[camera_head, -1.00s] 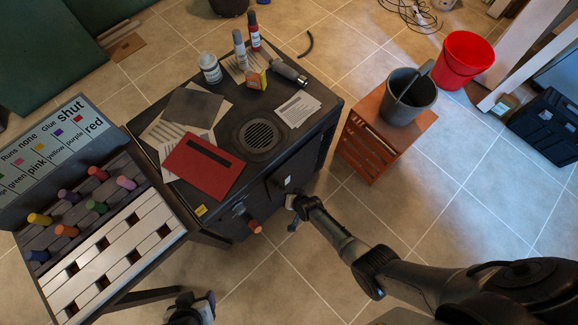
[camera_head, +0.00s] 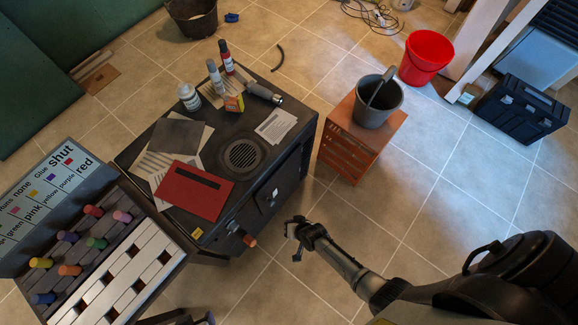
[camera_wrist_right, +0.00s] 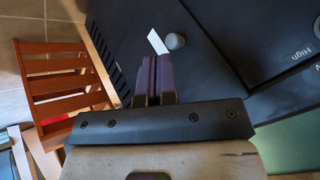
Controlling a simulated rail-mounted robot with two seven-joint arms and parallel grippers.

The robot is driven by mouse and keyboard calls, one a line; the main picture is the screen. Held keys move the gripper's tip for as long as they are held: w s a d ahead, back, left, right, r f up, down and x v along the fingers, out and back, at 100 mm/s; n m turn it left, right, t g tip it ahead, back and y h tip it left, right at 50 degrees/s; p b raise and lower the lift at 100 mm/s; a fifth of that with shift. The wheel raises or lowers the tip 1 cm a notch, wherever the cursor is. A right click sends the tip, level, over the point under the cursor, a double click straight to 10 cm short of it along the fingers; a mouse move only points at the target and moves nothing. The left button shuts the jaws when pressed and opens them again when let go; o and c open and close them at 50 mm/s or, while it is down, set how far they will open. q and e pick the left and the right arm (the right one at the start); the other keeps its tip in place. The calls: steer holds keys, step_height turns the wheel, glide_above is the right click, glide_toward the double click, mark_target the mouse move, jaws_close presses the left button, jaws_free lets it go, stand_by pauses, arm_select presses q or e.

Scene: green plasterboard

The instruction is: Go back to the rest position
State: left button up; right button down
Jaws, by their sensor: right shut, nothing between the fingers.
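My right gripper (camera_head: 296,228) is shut and empty in the head view, over the tiled floor in front of the black cabinet (camera_head: 222,228). A gap of floor shows between it and the cabinet front. In the right wrist view its purple fingers (camera_wrist_right: 152,78) are together, with the dark cabinet front, a grey knob (camera_wrist_right: 175,41) and a white strip (camera_wrist_right: 157,41) beyond them. My left gripper's fingers do not show; only a dark sliver at the bottom edge may be part of that arm.
An orange stool (camera_head: 345,160) holds a dark bucket (camera_head: 376,108). A red bucket (camera_head: 426,57) and black toolbox (camera_head: 520,108) stand behind. A peg board (camera_head: 100,265) is at left.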

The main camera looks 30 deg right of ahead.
steer(key=shift+s+a+r, duration=0.2)
steer(key=shift+r, duration=0.15)
